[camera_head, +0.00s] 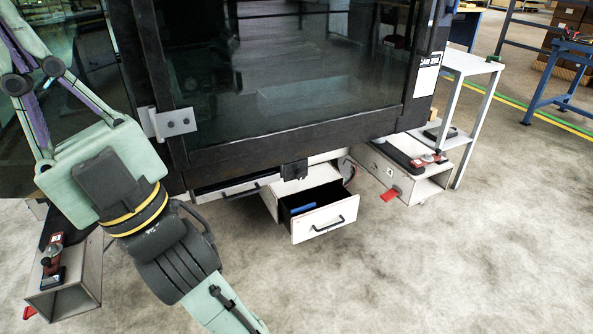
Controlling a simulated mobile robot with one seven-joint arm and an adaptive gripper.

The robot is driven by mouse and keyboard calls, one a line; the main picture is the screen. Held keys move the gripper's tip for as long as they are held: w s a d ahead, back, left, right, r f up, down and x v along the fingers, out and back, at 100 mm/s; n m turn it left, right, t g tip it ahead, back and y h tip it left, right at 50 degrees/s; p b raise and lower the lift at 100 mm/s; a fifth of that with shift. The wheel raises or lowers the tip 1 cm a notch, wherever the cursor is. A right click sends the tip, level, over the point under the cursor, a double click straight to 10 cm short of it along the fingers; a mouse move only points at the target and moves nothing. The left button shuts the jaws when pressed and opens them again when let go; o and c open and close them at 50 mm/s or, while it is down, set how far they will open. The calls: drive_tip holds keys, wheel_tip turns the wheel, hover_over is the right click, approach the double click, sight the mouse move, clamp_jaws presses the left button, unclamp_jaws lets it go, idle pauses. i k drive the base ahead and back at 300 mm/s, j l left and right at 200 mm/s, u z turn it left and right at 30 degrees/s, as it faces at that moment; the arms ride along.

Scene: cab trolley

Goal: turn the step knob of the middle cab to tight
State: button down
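My gripper does not show in this view. I cannot pick out a step knob on any cab here, nor tell which thing is the middle cab. A large black cabinet with a glass front (300,75) fills the upper middle. Under it, a white drawer (322,220) with a black handle stands pulled out, with a blue item (303,208) inside. A closed drawer (236,188) sits to its left. A grey box-like unit (432,188) with red and black fittings (430,159) stands at the right. A similar unit (66,298) with a red and black fitting (55,262) stands at lower left.
A red tab (390,194) sticks out at the right unit's base. A white side table (470,64) stands behind that unit. A blue workbench (565,60) is at the far right. The concrete floor (450,270) is clear at lower right.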

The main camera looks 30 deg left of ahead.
sight(301, 174)
drive_tip(key=i+l+u, duration=0.6)
drive_tip(key=l, duration=0.3)
drive_tip(key=i+j, duration=0.05)
drive_tip(key=i, duration=0.05)
